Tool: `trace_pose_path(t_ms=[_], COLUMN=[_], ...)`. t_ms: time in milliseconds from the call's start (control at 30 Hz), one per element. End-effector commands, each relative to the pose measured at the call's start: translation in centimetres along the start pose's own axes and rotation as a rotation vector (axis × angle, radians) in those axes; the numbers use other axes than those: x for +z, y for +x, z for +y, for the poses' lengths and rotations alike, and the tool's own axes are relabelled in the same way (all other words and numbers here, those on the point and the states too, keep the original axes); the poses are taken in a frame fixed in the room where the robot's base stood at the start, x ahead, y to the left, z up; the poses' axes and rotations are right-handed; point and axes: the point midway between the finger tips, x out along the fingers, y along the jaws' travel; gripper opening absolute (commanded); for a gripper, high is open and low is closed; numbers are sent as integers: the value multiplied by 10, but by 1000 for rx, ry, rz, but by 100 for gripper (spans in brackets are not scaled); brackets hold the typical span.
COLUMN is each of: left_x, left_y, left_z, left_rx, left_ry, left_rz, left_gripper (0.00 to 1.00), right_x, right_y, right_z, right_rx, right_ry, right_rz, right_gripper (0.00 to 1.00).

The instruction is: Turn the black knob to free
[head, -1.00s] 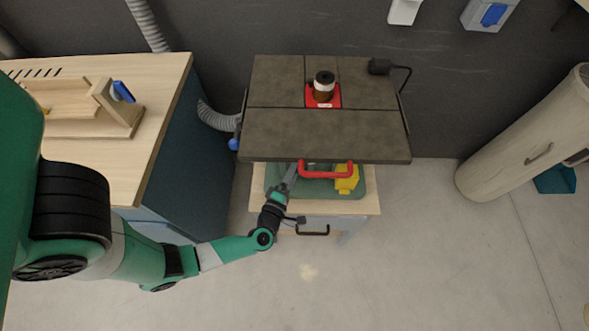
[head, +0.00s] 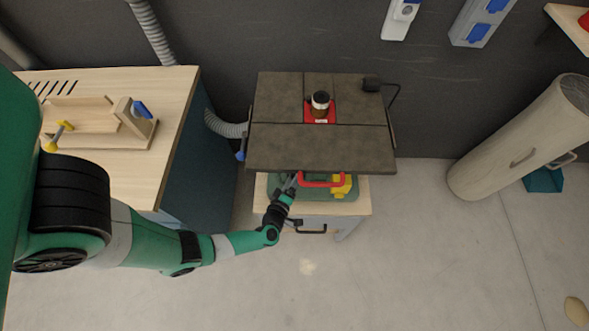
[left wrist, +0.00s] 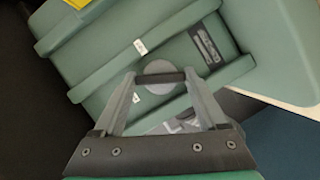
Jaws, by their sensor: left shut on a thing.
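The black knob (left wrist: 159,77) is a dark bar over a round grey disc, set on the side of a green machine body (left wrist: 95,55) in the left wrist view. My left gripper (left wrist: 160,80) is shut on this bar, with one finger at each end. Two small white labels (left wrist: 140,46) sit above and below the knob; their text is too small to read. In the head view my left gripper (head: 291,181) reaches in under the front edge of the dark table top, at the left of the green body (head: 331,189). The knob is hidden there.
The dark table top (head: 320,150) overhangs the gripper and carries a router in a red plate (head: 320,114). A red handle (head: 321,183) and a yellow part (head: 342,186) are just right of the gripper. A wooden-topped bench (head: 175,120) stands left. Floor in front is clear.

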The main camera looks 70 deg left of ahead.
Motion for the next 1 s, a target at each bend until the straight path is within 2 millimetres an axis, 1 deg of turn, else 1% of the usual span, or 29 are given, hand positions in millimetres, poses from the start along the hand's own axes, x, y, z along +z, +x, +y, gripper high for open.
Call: trace_pose_path(t_ms=[33, 100, 400, 700, 1000], left_x=[-3, -3, -1, 1, 3], left_y=[-1, -1, 0, 1, 2], left_z=[9, 9, 9, 8, 6], left_rx=[-16, -42, -149, -257, -351], left_ry=[42, 102, 366, 627, 852], left_rz=[-1, 0, 1, 2, 3], left_gripper=[19, 19, 19, 19, 19], right_x=[-11, -17, -37, -47, -47], right_y=[12, 18, 41, 51, 51], right_z=[0, 0, 0, 0, 0], right_rx=[0, 0, 0, 0, 0], right_ry=[0, 0, 0, 0, 0], right_rz=[0, 0, 0, 0, 0], right_gripper=[100, 100, 100, 100, 100])
